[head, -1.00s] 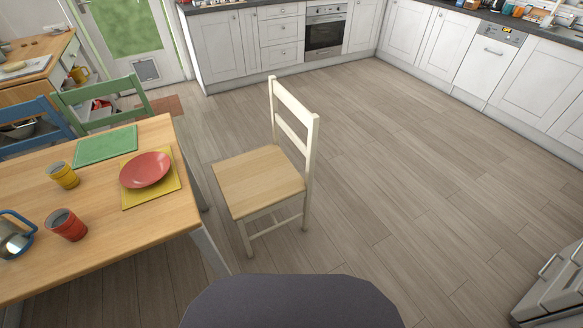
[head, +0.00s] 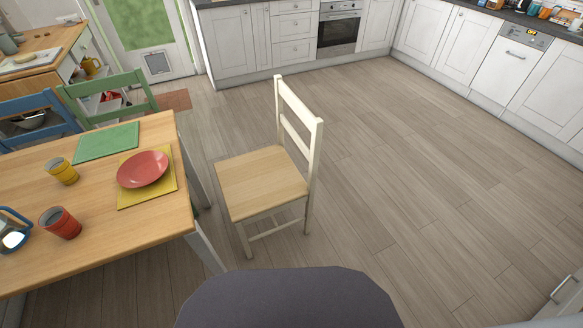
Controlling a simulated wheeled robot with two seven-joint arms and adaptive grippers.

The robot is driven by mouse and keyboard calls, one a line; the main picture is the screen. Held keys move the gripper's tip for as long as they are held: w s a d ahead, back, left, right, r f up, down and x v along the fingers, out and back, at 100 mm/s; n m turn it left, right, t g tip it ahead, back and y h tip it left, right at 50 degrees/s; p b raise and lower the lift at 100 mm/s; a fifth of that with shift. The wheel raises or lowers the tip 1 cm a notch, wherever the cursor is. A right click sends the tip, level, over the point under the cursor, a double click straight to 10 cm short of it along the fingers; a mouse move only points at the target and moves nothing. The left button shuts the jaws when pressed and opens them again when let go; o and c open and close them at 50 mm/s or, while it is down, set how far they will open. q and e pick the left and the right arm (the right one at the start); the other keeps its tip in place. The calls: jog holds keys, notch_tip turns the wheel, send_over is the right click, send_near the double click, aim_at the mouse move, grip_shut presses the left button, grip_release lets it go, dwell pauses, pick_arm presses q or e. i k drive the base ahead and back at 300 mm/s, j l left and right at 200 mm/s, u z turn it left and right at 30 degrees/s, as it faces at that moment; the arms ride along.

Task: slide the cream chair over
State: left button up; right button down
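The cream chair (head: 262,183) stands upright on the wooden floor in the middle of the head view. It has a cream frame and a light wood seat, and its slatted back is on the right side. Its seat faces the table at the left, with a narrow strip of floor between them. Neither of my grippers is in view, and nothing of mine is seen touching the chair.
The dining table (head: 100,245) at the left holds a red plate (head: 142,169), mats and cups. Green (head: 110,96) and blue (head: 40,122) chairs stand behind it. White cabinets (head: 228,45) line the back and right. The floor (head: 400,190) right of the chair is clear.

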aim_at(257, 185)
jog(key=i+l+u, duration=0.3)
jog(key=l+u, duration=0.15)
jog(key=i+l+u, duration=0.2)
jog(key=l+u, duration=0.25)
jog(key=l, duration=0.3)
jog(key=i+l+u, duration=0.1)
jog(key=l+u, duration=0.35)
jog(key=l, duration=0.2)
jog(key=l+u, duration=0.45)
jog(key=l, duration=0.25)
jog(key=k+l+u, duration=0.15)
jog(key=l+u, duration=0.3)
jog(key=l, duration=0.2)
jog(key=k+l+u, duration=0.25)
jog(key=l+u, duration=0.2)
jog(key=l, duration=0.2)
jog(key=k+l+u, duration=0.3)
jog(key=l+u, duration=0.15)
jog(key=l, duration=0.15)
jog(key=k+l+u, duration=0.45)
